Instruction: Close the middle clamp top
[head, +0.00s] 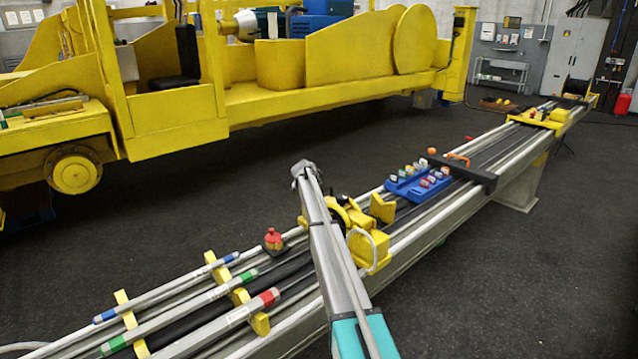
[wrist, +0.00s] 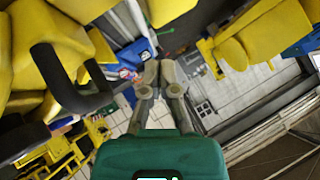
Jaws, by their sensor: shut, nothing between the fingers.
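The yellow middle clamp (head: 368,250) sits on the boom rails in the head view, partly hidden behind my arm. A yellow piece (head: 382,208) stands up beside it; I cannot tell whether this is the clamp top. In the wrist view, large yellow parts (wrist: 22,45) with a black curved bar (wrist: 62,85) are at the left, and more yellow parts (wrist: 262,35) are at the upper right. I cannot tell which of them belong to the clamp. My gripper (wrist: 159,72) is shut and empty between these yellow parts, with no visible contact. It is not clear in the head view.
A blue tray (head: 415,185) with several coloured pieces and a black crossbar (head: 462,170) lie farther along the boom. A red-topped part (head: 273,240) and yellow pipe holders (head: 217,267) are at the left. Dark open floor (head: 480,290) lies in front, and a yellow machine (head: 270,100) stands behind.

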